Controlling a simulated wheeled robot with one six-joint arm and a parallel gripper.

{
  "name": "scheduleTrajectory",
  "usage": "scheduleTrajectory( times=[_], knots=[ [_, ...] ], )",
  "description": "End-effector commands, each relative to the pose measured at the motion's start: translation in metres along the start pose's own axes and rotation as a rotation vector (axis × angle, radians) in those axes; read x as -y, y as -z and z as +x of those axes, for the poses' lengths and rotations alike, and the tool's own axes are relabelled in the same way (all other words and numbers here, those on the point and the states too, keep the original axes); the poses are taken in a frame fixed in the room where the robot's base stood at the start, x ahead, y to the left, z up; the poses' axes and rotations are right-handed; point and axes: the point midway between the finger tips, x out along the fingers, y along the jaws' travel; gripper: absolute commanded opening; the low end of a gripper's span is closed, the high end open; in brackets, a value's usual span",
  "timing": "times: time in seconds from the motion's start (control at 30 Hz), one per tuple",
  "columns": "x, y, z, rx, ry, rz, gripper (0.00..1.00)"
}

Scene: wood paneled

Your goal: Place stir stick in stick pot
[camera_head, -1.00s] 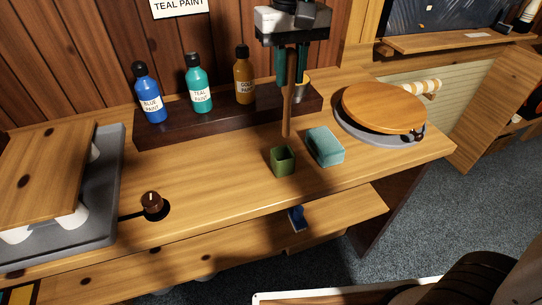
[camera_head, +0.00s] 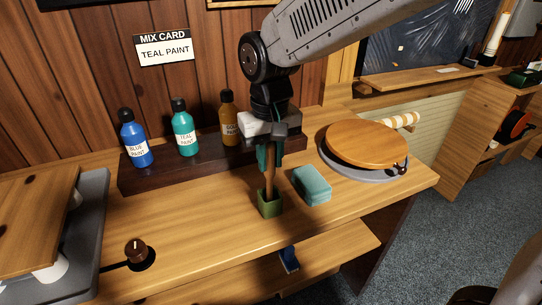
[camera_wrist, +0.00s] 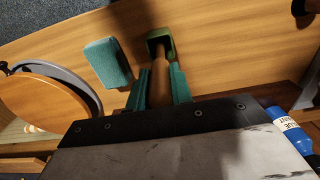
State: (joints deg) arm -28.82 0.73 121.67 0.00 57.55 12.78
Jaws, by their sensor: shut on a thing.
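My gripper (camera_head: 269,157) points down with its teal fingers shut on the brown wooden stir stick (camera_head: 269,182). The stick is upright, and its lower end is at the mouth of the small green square stick pot (camera_head: 270,204). In the head view the tip is hidden by the pot's walls and appears to be inside it. In the wrist view the stick (camera_wrist: 159,82) runs between the fingers (camera_wrist: 159,88) to the pot (camera_wrist: 159,38), with its end at the opening. How deep it sits cannot be told.
A teal sponge (camera_head: 312,186) lies just right of the pot. Blue (camera_head: 136,140), teal (camera_head: 184,128) and gold (camera_head: 228,120) paint bottles stand on a dark ledge behind. A round wooden turntable (camera_head: 366,143) is at right. A knob (camera_head: 137,251) and grey tray (camera_head: 91,225) are at left.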

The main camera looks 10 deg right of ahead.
Motion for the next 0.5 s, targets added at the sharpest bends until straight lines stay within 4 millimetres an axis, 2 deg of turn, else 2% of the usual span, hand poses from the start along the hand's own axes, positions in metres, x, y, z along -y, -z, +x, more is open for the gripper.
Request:
scheduleTrajectory(
  times=[0.07,0.1,0.17,0.5],
  knots=[
    [-0.0002,-0.0001,0.0027,0.001,0.000,0.000,0.00],
    [-0.0002,0.0000,0.0025,0.000,0.000,0.000,0.30],
    [-0.0002,0.0000,0.0023,0.000,0.000,0.000,0.44],
    [-0.0001,0.0001,-0.0015,0.000,0.000,0.000,0.44]
  ],
)
